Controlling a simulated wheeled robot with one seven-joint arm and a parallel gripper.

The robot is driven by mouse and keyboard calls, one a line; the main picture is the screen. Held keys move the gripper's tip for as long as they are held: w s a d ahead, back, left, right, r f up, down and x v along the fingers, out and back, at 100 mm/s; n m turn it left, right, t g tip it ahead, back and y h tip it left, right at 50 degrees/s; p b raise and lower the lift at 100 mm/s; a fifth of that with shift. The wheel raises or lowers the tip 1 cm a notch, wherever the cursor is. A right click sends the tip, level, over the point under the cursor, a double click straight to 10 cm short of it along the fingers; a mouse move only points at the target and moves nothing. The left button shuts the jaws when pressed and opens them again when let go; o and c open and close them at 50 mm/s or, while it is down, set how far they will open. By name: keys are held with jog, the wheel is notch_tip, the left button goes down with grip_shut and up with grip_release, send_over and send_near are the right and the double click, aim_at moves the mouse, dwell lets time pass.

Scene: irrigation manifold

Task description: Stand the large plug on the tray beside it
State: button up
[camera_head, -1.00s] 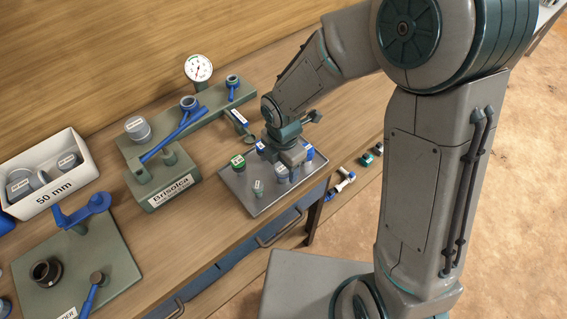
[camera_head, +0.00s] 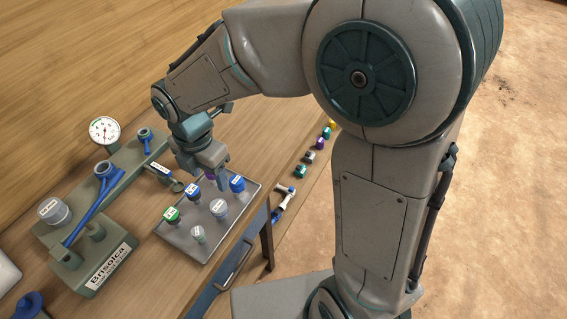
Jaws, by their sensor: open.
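A wide grey plug-like cylinder (camera_head: 53,211) with a white label stands on the left end of the grey-green manifold (camera_head: 122,187); it looks like the large plug, but its label is too small to read. The grey tray (camera_head: 187,246) lies to the right of the manifold and holds several small upright capped parts. My gripper (camera_head: 207,174) is open and points down over the tray's far edge. A purple part (camera_head: 210,177) shows just below its fingers, partly hidden. I see nothing held between the fingers.
On the tray stand a green-topped part (camera_head: 171,215), blue-topped parts (camera_head: 237,184) and grey ones (camera_head: 218,208). A blue-handled lever (camera_head: 88,213) and a gauge (camera_head: 104,131) rise from the manifold. A white-and-blue fitting (camera_head: 283,202) lies right of the tray.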

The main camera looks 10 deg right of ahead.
jog(key=s+d+r+m+t, duration=0.1)
jog(key=s+d+r+m, duration=0.1)
jog(key=d+m, duration=0.5)
jog(key=s+d+r+m+t, duration=0.1)
jog(key=s+d+r+m, duration=0.1)
jog(key=d+m, duration=0.6)
jog(key=s+d+r+m+t, duration=0.1)
jog(key=s+d+r+m, duration=0.2)
jog(key=d+m, duration=0.4)
jog(key=shift+s+d+m, duration=0.3)
jog(key=shift+s+m, duration=0.2)
jog(key=shift+m, duration=2.4)
jog(key=shift+r, duration=0.1)
